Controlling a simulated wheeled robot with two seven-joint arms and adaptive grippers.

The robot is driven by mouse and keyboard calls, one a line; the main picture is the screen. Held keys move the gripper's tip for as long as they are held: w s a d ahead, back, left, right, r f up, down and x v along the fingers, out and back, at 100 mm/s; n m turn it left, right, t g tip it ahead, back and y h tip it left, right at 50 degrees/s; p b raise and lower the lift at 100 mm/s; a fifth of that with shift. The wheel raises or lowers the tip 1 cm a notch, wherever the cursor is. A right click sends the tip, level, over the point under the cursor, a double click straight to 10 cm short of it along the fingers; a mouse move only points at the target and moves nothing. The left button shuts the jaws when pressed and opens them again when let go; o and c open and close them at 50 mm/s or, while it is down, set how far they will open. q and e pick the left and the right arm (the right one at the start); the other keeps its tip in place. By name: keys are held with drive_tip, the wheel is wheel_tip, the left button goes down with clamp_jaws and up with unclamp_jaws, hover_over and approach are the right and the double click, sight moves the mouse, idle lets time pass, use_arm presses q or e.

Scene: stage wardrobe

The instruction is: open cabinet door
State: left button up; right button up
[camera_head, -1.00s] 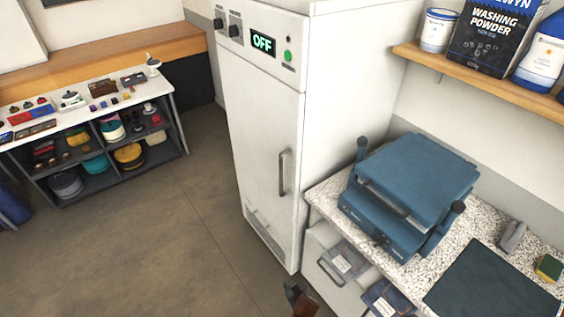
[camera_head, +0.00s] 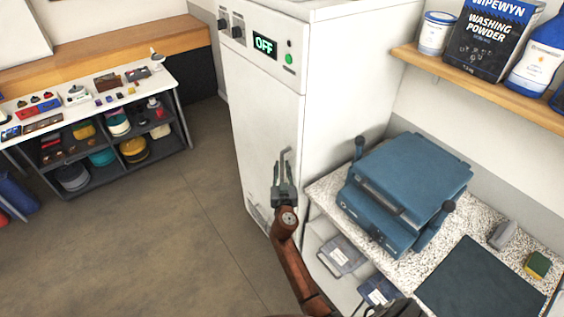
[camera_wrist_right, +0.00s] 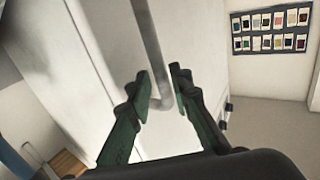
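The tall white cabinet (camera_head: 262,120) stands in the middle of the head view with its door closed. A display on its top panel reads OFF. The door's grey bar handle (camera_head: 285,161) is vertical near the door's right edge. My right gripper (camera_head: 284,184) is at the lower part of the handle. In the right wrist view the handle (camera_wrist_right: 150,50) runs down between the two green fingers of the gripper (camera_wrist_right: 160,92). The fingers are apart, with gaps visible beside the bar. My left gripper is not in view.
A counter (camera_head: 325,190) with a blue press-like machine (camera_head: 405,185) stands right of the cabinet. A shelf (camera_head: 490,90) with washing supplies hangs above it. A low table (camera_head: 165,85) with small items is at the left. The floor (camera_head: 150,235) before the cabinet is clear.

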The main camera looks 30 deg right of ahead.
sight(282, 164)
drive_tip(key=shift+x, duration=1.6)
clamp_jaws()
